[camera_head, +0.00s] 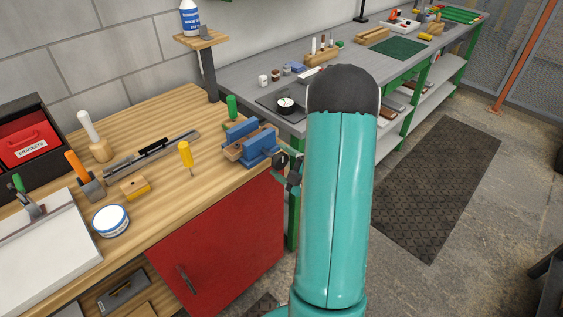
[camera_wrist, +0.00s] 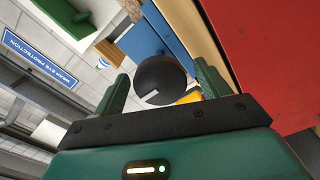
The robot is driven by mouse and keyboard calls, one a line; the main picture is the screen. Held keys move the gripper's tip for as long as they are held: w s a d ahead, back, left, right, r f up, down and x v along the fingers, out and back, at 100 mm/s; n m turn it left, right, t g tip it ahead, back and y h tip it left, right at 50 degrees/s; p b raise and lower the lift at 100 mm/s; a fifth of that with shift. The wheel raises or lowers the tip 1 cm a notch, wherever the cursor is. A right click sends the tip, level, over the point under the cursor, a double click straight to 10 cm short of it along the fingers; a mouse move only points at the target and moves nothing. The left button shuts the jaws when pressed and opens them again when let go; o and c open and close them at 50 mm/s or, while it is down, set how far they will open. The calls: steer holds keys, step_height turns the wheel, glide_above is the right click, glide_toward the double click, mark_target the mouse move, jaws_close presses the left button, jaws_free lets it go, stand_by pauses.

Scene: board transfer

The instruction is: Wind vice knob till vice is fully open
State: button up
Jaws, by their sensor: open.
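The blue vice (camera_head: 250,140) with wooden jaw faces is mounted at the front right corner of the wooden bench. Its round black knob (camera_head: 280,160) sticks out beyond the bench edge. In the wrist view the knob (camera_wrist: 158,72) is a black ball with a pale slot mark, in front of the blue vice body (camera_wrist: 143,38). My gripper (camera_head: 291,172) is at the knob, partly hidden by my arm in the head view. In the wrist view my gripper (camera_wrist: 163,84) is open, with one green finger either side of the knob. Whether the fingers touch it is unclear.
The wooden bench (camera_head: 150,115) carries a yellow-handled screwdriver (camera_head: 186,156), a steel rail (camera_head: 152,152) and a round tin (camera_head: 111,220). The red cabinet front (camera_head: 225,240) lies below the vice. A grey workbench (camera_head: 240,78) stands behind. Open floor lies right.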

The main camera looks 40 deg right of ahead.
steer(key=s, duration=1.3)
steer(key=shift+s+d, duration=0.15)
steer(key=shift+d, duration=0.05)
